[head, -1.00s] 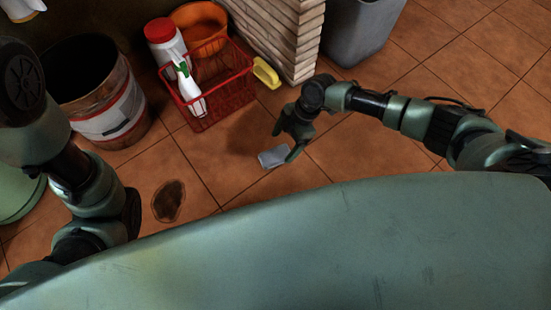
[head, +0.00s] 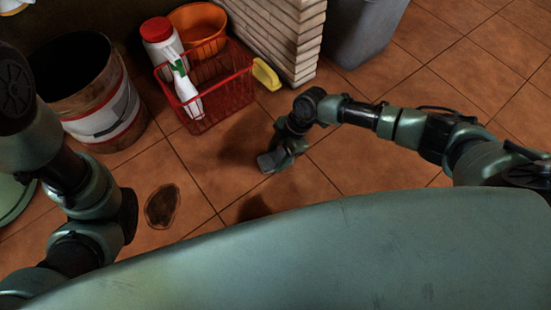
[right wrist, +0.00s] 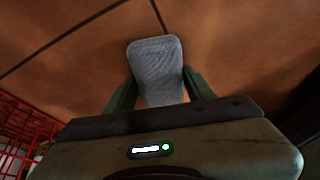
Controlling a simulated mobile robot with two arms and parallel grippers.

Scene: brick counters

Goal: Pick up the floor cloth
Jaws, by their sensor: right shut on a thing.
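The floor cloth (right wrist: 155,62) is a small grey-blue folded piece of fabric. In the right wrist view it sits between the two green fingers of my right gripper (right wrist: 158,88), which is shut on it. In the head view my right gripper (head: 278,160) is low near the tiled floor. The cloth (head: 267,162) shows there only in part, mostly hidden by the fingers. I cannot tell whether it still touches the floor. My left arm is at the left of the head view, but its gripper fingers are not visible.
A red basket (head: 222,108) with spray bottles stands beyond the gripper, with an orange bucket (head: 199,28) behind it. A large dirty bucket (head: 105,118) is at the left. A brown stain (head: 162,207) marks the floor. A brick pillar (head: 285,45) and grey bin (head: 362,35) stand behind.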

